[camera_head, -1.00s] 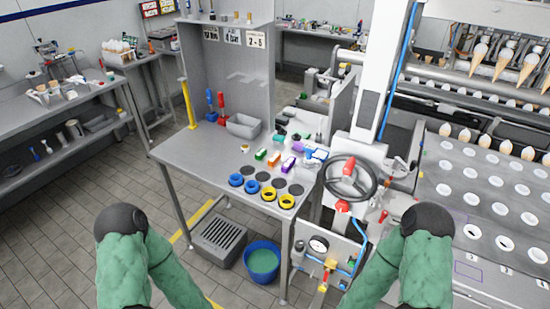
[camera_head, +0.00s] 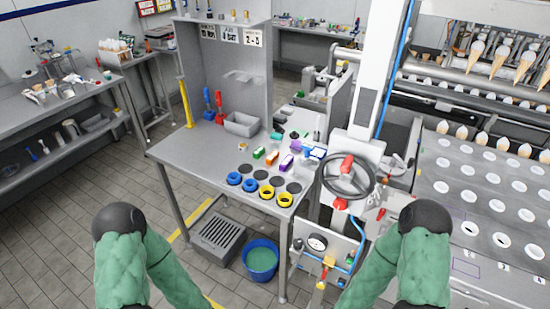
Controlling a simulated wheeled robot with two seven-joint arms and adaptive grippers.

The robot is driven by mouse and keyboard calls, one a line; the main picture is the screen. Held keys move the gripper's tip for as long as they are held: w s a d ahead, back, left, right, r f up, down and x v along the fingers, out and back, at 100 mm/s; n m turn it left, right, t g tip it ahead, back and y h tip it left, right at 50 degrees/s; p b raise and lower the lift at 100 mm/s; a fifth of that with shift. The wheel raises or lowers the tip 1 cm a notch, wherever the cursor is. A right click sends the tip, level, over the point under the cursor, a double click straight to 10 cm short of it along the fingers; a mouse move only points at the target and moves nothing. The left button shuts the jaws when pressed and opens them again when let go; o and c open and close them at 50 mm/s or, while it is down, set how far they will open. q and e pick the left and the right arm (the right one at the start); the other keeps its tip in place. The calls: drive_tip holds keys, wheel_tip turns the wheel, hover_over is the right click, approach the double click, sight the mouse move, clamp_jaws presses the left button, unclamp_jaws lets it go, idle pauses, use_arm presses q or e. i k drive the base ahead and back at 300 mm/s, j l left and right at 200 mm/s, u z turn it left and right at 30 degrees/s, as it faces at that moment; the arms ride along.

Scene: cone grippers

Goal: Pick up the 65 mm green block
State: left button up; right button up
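A small green block (camera_head: 258,153) lies on the grey workbench (camera_head: 190,152), toward its right half. It is at the left end of a short row, beside an orange block (camera_head: 272,159) and a purple block (camera_head: 286,162). Its exact size cannot be read from here. My two green-sleeved arms with black joints show at the bottom left and bottom right, well short of the block. Both grippers are out of the picture.
Blue rings (camera_head: 234,179) and yellow rings (camera_head: 267,192) lie along the bench's front edge, with dark discs behind. A grey bin (camera_head: 240,125) stands at the back. A handwheel (camera_head: 348,177) stands right of the bench. A blue bucket (camera_head: 261,259) is on the floor. The bench's left part is clear.

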sight(257, 154)
drive_tip(key=i+j+z, duration=0.1)
drive_tip(key=j+z, duration=0.15)
drive_tip(key=z, duration=0.2)
drive_tip(key=j+z, duration=0.4)
drive_tip(key=i+j+z, duration=0.1)
drive_tip(key=j+z, duration=0.2)
drive_tip(key=j, duration=0.45)
drive_tip(key=j+z, duration=0.3)
drive_tip(key=j, duration=1.25)
